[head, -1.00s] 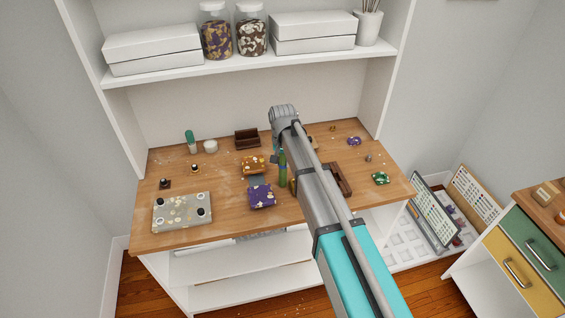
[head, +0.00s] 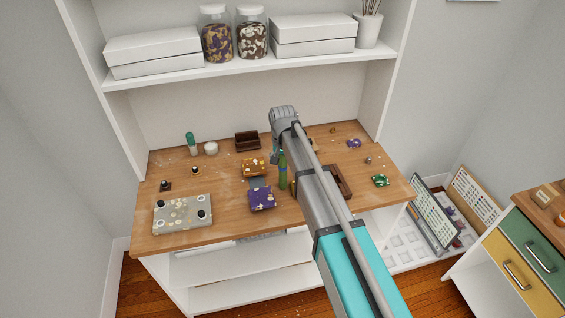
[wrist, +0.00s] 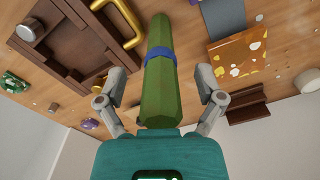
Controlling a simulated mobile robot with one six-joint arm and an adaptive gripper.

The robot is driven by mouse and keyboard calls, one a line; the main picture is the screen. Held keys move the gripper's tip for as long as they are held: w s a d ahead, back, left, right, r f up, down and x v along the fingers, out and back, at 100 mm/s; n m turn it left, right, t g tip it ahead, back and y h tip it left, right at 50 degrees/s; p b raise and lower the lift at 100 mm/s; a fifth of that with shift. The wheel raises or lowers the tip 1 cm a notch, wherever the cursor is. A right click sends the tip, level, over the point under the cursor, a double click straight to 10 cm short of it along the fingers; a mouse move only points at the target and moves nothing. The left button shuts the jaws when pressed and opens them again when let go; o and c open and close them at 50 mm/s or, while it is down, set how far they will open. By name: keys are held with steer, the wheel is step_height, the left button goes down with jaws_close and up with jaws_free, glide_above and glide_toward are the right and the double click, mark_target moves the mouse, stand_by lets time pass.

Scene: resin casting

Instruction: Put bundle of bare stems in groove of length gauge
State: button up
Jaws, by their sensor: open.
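The bundle of bare stems is a green, faceted bundle with a blue band; it stands upright near the middle of the table in the head view (head: 283,172). In the wrist view the bundle (wrist: 158,88) runs between the two fingers of my gripper (wrist: 161,98). The fingers are spread, with a visible gap on each side of it. A dark brown trough-shaped block (head: 247,141), apparently the length gauge, sits at the back of the table. It also shows at the right in the wrist view (wrist: 248,108). My arm hides part of the table in the head view.
A brown wooden frame (head: 342,181) with a yellow handle (wrist: 118,22) lies right of the bundle. An orange speckled block (head: 254,165) and a purple block (head: 262,198) lie left of it. A grey speckled board (head: 182,213) is at the front left. A shelf (head: 240,68) overhangs the back.

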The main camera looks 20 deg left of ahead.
steer(key=shift+r+p, duration=5.55)
steer(key=shift+r, duration=0.15)
steer(key=shift+d, duration=0.1)
steer(key=s+d, duration=0.5)
steer(key=d, duration=0.8)
steer(key=s+d, duration=0.5)
steer(key=d, duration=0.8)
steer(key=s+d+m, duration=0.1)
steer(key=s+d, duration=0.4)
steer(key=d, duration=0.9)
steer(key=shift+s, duration=0.1)
